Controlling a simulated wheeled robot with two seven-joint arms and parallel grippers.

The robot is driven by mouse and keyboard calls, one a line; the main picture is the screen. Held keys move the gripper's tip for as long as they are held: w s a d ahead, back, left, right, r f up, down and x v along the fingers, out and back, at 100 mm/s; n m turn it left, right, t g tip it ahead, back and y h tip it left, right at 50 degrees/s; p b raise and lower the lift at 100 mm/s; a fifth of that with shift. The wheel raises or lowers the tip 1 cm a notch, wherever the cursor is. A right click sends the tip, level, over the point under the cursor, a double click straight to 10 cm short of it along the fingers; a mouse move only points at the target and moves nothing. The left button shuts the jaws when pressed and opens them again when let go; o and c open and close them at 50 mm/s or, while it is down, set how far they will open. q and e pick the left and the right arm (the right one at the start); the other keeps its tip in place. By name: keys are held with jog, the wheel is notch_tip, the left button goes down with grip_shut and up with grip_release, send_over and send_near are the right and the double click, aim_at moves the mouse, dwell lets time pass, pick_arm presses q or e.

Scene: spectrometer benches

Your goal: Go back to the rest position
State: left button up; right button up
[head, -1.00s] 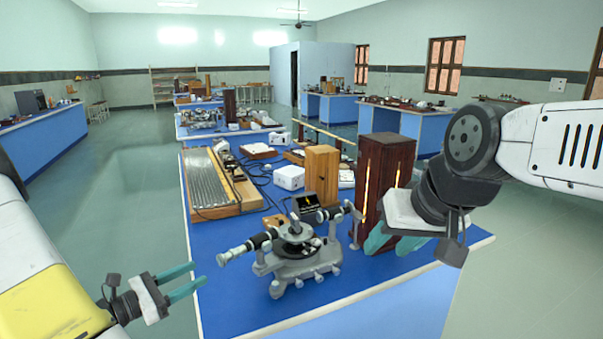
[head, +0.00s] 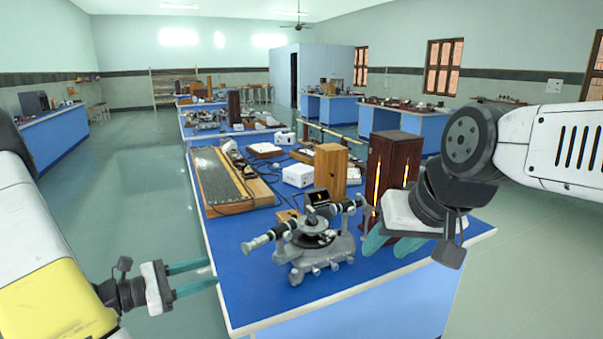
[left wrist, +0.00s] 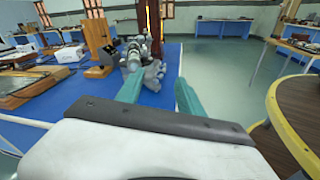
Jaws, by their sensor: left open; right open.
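My left gripper (head: 207,276) is open and empty, off the left edge of the blue bench, with its two teal fingers pointing right. In the left wrist view its fingers (left wrist: 157,93) are spread, with the spectrometer beyond them. My right gripper (head: 392,243) hangs over the right part of the bench, in front of the dark wooden cabinet, and nothing shows in it. The grey and black spectrometer (head: 312,243) stands upright on the bench between the grippers, apart from the left one. It also shows in the left wrist view (left wrist: 150,74).
The blue bench top (head: 228,286) has bare room at its front left. A dark wooden cabinet (head: 388,172), a lighter wooden box (head: 330,170), a white box (head: 298,175) and a ridged wooden board (head: 222,178) stand behind the spectrometer. Open floor (head: 140,190) lies left of the bench.

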pick_arm(q)
jog(key=s+d+r+m+g+y, duration=0.4)
jog(key=s+d+r+m+g, duration=0.3)
jog(key=s+d+m+g, duration=0.35)
notch_tip(320, 180, up, 11)
jog(key=s+a+m+t+y, duration=0.1)
jog(key=s+m+t+y, duration=0.2)
jog(key=m+t+y, duration=0.4)
jog(key=m, duration=0.5)
jog(key=shift+a+f+y, duration=0.15)
jog(key=shift+y, duration=0.25)
jog(key=shift+w, duration=0.1)
